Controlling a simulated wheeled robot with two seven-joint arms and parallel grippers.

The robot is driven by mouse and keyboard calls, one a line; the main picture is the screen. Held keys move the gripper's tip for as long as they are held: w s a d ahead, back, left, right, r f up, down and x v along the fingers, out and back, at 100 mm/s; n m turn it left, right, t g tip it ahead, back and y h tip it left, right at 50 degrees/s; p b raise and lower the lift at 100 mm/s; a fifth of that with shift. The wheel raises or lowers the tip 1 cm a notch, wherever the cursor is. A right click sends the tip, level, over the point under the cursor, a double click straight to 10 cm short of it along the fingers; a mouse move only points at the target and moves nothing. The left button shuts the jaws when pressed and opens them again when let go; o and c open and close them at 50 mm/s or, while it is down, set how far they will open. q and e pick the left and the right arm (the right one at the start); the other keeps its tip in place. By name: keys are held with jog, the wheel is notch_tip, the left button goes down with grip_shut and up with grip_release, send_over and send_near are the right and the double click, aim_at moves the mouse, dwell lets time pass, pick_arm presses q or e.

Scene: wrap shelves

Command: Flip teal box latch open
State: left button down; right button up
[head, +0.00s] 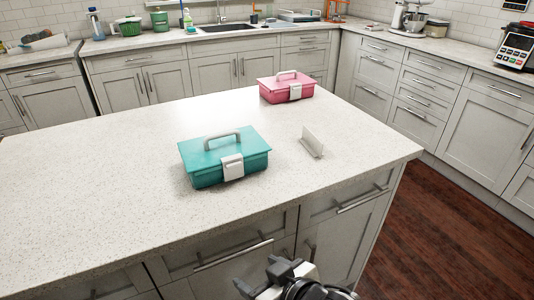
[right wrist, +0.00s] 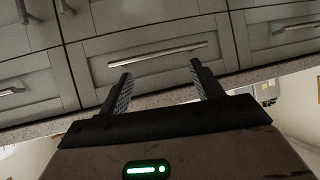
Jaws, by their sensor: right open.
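A teal box (head: 212,163) stands upright on the island counter (head: 110,200), lid down, with a grey handle on top. Its white latch (head: 232,167) lies flat against the front face and looks closed. My right gripper (head: 262,277) is at the bottom of the head view, in front of the island's drawers and well short of the box. In the right wrist view its two fingers (right wrist: 160,85) are spread with nothing between them. My left gripper is in neither view.
A pink box (head: 275,91) with a white latch stands farther back on the island. A small white angled holder (head: 312,143) stands right of the teal box. The counter left and in front of the teal box is clear. Island drawer handles (head: 233,255) are close to my right gripper.

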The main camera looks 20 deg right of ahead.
jog(key=w+d+r+m+t+h+p, duration=0.1)
jog(key=w+r+p, duration=0.1)
jog(key=r, duration=0.7)
jog(key=w+d+r+m+t+h+p, duration=0.1)
jog(key=w+d+r+p, duration=0.1)
jog(key=r, duration=0.7)
send_near(235, 167)
jog(key=shift+h, duration=0.4)
jog(key=x, duration=0.8)
jog(key=shift+a+r, duration=0.1)
jog(key=shift+a, duration=0.2)
jog(key=shift+s, duration=0.1)
